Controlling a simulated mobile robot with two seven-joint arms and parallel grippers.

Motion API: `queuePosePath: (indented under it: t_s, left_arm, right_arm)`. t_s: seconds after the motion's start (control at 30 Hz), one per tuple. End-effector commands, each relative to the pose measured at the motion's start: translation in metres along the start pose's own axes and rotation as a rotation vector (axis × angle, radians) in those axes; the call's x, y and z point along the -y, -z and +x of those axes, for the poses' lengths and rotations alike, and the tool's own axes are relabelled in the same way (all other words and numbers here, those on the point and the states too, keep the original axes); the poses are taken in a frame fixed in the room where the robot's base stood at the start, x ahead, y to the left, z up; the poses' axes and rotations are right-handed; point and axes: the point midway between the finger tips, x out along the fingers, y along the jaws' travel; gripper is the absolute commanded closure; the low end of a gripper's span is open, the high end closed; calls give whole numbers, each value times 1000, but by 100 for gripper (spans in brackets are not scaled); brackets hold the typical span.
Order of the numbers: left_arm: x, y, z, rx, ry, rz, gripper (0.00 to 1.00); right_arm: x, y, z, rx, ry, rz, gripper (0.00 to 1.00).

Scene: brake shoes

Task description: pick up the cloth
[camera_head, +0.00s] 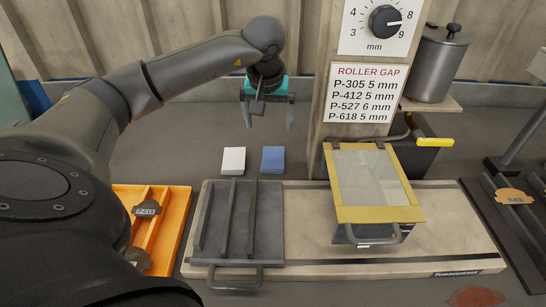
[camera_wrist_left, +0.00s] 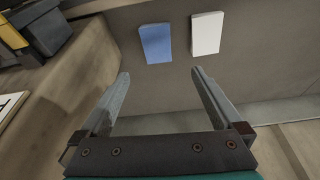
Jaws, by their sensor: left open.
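A blue flat rectangular pad (camera_head: 273,159) and a white flat rectangular pad (camera_head: 233,160) lie side by side on the grey table, behind the grey ribbed tray. Which of them is the cloth I cannot tell for sure. My left gripper (camera_head: 269,121) hangs above and behind them with its fingers pointing down, open and empty. In the left wrist view, the blue pad (camera_wrist_left: 156,43) and the white pad (camera_wrist_left: 207,33) lie beyond the open fingertips (camera_wrist_left: 160,73), apart from them. My right gripper is not in view.
An orange bin (camera_head: 177,222) with labelled brake shoes stands at the left front. The ribbed tray (camera_head: 216,262) and a yellow-edged box (camera_head: 385,214) stand on a pale board. A post with a dial and a roller gap sign (camera_head: 361,93) rises right of my gripper.

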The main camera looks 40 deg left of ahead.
Motion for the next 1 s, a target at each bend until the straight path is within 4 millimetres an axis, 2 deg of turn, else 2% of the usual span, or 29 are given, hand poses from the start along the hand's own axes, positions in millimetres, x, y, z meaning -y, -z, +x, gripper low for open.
queuePosePath:
  t_s: [0.17,0.4,0.5,0.77,1.0]
  left_arm:
    - [0,-1,22,4,2,-1,0]
    - [-1,-2,73,5,1,-2,0]
    - [-1,-1,89,3,0,-2,0]
    - [-2,-1,107,1,-1,0,0]
    - [-6,-1,142,3,0,-2,0]
  right_arm:
    - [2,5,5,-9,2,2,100]
    - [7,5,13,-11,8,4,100]
    - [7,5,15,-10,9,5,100]
    - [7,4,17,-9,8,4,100]
    - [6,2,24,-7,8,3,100]
